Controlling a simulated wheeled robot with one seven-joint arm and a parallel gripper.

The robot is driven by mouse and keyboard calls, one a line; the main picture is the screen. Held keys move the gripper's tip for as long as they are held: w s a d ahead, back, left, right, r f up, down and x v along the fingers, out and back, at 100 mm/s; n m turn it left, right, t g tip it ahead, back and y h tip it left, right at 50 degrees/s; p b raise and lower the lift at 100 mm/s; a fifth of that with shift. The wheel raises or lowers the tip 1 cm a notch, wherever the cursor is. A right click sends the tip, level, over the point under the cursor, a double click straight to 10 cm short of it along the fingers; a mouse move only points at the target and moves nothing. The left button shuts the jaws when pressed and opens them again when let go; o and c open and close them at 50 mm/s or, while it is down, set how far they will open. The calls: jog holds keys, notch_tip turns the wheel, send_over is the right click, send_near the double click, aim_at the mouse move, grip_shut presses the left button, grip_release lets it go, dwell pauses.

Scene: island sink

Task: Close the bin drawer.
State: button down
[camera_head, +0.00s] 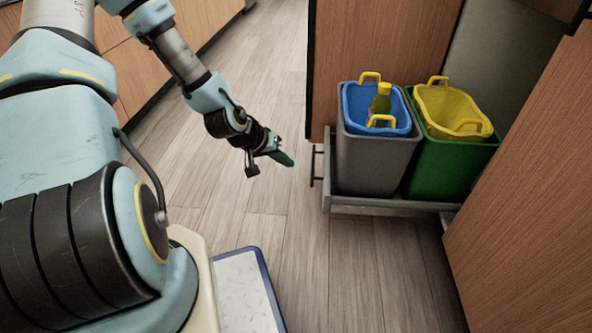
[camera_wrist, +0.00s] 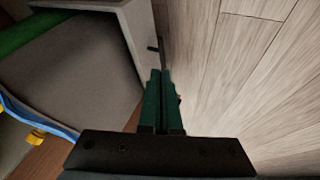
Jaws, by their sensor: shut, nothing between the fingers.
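The bin drawer (camera_head: 390,207) is pulled out from the cabinet, showing a grey tray low above the floor. In it stand a grey bin (camera_head: 372,165) with a blue inner bucket and a green bin (camera_head: 445,170) with a yellow inner bucket. A black handle (camera_head: 316,165) is on the drawer's left side. My gripper (camera_head: 288,160) is just left of the handle, apart from it in the head view. In the wrist view its green fingers (camera_wrist: 160,75) are together and empty, with the handle (camera_wrist: 153,48) near the tips and the grey drawer to the left.
A wooden panel (camera_head: 380,45) rises behind the bins, and another wooden cabinet face (camera_head: 530,190) is at the right. The wood floor (camera_head: 255,180) left of the drawer is clear.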

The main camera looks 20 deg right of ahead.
jog(key=b, duration=0.5)
send_near(312, 180)
jog(key=x, duration=0.4)
jog(key=shift+d+f, duration=0.15)
jog(key=shift+f, duration=0.15)
jog(key=shift+s+d+r+b, duration=0.2)
jog(key=shift+s+d+b, duration=0.2)
jog(key=shift+d, duration=0.4)
jog(key=shift+s+d+r+b, duration=0.2)
jog(key=shift+s+d+b, duration=0.15)
jog(key=shift+d, duration=0.45)
jog(key=shift+s+d, duration=0.1)
jog(key=shift+d, duration=0.05)
